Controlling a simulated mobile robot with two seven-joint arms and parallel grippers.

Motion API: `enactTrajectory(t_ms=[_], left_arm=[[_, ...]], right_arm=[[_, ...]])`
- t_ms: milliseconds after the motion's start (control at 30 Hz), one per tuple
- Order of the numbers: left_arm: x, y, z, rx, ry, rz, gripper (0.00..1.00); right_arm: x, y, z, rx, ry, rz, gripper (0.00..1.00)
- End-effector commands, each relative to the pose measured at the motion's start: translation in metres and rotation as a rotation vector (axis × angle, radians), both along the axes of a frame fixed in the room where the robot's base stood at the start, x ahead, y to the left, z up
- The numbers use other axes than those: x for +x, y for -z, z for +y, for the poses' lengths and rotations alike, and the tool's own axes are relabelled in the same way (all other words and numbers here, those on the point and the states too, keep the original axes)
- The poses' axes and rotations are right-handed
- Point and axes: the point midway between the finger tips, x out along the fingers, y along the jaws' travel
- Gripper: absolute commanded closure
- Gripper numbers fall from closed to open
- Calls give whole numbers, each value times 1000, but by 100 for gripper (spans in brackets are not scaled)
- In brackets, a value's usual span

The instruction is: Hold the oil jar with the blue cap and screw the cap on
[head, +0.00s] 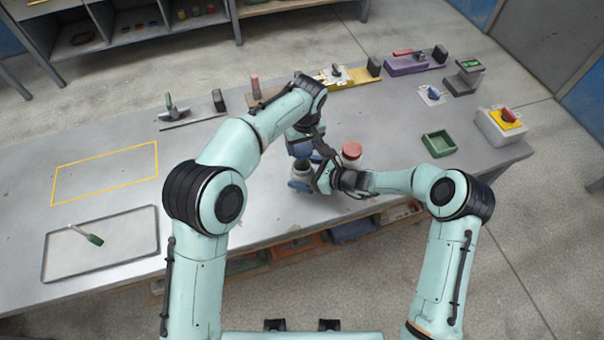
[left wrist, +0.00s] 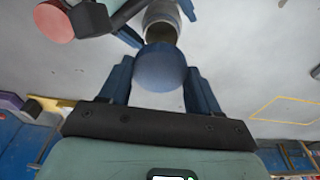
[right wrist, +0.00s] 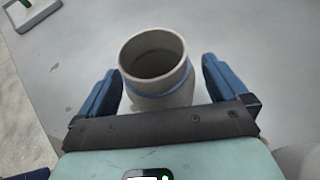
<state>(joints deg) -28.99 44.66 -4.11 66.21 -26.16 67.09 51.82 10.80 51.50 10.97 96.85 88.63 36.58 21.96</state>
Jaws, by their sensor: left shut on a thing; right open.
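My left gripper (head: 300,140) is shut on the blue cap (left wrist: 160,66), which is a plain round disc in the left wrist view. In the head view the cap (head: 301,150) is just above and behind the jar. The grey oil jar (head: 300,171) stands upright on the table with its mouth open and bare. My right gripper (right wrist: 160,85) is open, with one blue finger on each side of the jar (right wrist: 160,92). A gap shows between the jar and the fingers. The jar's lower part is partly hidden by the right gripper.
A red-capped jar (head: 352,150) stands close behind my right gripper. Several fixtures line the back edge. A grey tray (head: 62,277) holding a green brush is at the left.

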Motion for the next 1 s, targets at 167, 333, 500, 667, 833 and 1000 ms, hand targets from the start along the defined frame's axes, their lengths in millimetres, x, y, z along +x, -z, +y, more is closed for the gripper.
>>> enactTrajectory(t_ms=[167,333,500,667,833,1000], left_arm=[[0,0,0,0,0,0,65],[0,0,0,0,0,0,65],[0,0,0,0,0,0,65],[0,1,0,0,0,0,65],[-1,23,0,3,-1,3,65],[-1,45,0,2,0,2,65]], right_arm=[[2,2,4,0,0,0,0],[2,2,4,0,0,0,0],[2,2,4,0,0,0,46],[2,2,4,0,0,0,77],[2,2,4,0,0,0,77],[2,2,4,0,0,0,77]])
